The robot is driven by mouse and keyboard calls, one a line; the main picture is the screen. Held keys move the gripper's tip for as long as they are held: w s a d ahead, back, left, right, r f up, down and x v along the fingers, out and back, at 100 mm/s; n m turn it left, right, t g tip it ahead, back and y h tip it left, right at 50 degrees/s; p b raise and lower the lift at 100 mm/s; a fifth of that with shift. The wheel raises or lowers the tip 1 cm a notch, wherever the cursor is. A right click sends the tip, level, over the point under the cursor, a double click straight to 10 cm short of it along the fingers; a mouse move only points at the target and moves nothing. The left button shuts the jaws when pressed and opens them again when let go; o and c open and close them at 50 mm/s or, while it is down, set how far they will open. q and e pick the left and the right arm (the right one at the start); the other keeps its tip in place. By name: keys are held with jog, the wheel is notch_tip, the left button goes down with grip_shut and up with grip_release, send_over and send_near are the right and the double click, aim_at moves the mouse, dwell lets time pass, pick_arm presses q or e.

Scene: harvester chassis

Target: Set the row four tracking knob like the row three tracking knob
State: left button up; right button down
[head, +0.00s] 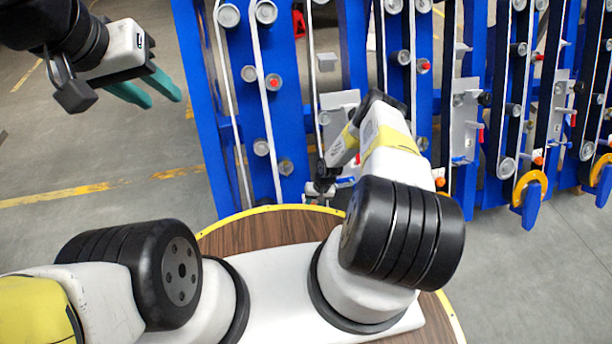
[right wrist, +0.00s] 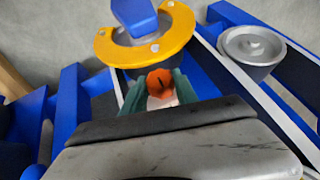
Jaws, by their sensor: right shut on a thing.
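In the right wrist view an orange knob (right wrist: 159,81) with a small dark mark on its face sits between the teal fingers of my right gripper (right wrist: 160,92), which is shut on it. A pale part shows just below the knob. In the head view my right gripper is mostly hidden behind its own arm and frame parts. Other orange knobs show on the frame, one right of my right arm (head: 440,182) and one farther right (head: 539,160). I cannot tell which rows they belong to. My left gripper (head: 145,90) is open and empty at the upper left, away from the frame.
Blue uprights (head: 205,100) with belts and grey rollers (head: 262,147) stand close together across the frame. A yellow ring guide (right wrist: 145,38) sits just beyond the held knob, and a grey roller (right wrist: 252,47) is to its right. The floor at left is clear.

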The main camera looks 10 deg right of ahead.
jog(key=n+h, duration=0.2)
jog(key=h, duration=0.1)
jog(key=shift+a, duration=0.35)
jog(key=n+h, duration=0.1)
jog(key=h, duration=0.1)
jog(key=n+h, duration=0.1)
jog(key=h, duration=0.1)
jog(key=shift+a+n+t+h, duration=0.15)
jog(key=shift+n+t+h, duration=0.15)
jog(key=shift+t, duration=0.1)
dwell(0.3)
jog(key=c, duration=0.9)
grip_release()
jog(key=shift+s, duration=0.1)
jog(key=shift+c, duration=0.2)
jog(key=v, duration=0.7)
jog(key=shift+a+r, duration=0.2)
jog(key=shift+r, duration=0.1)
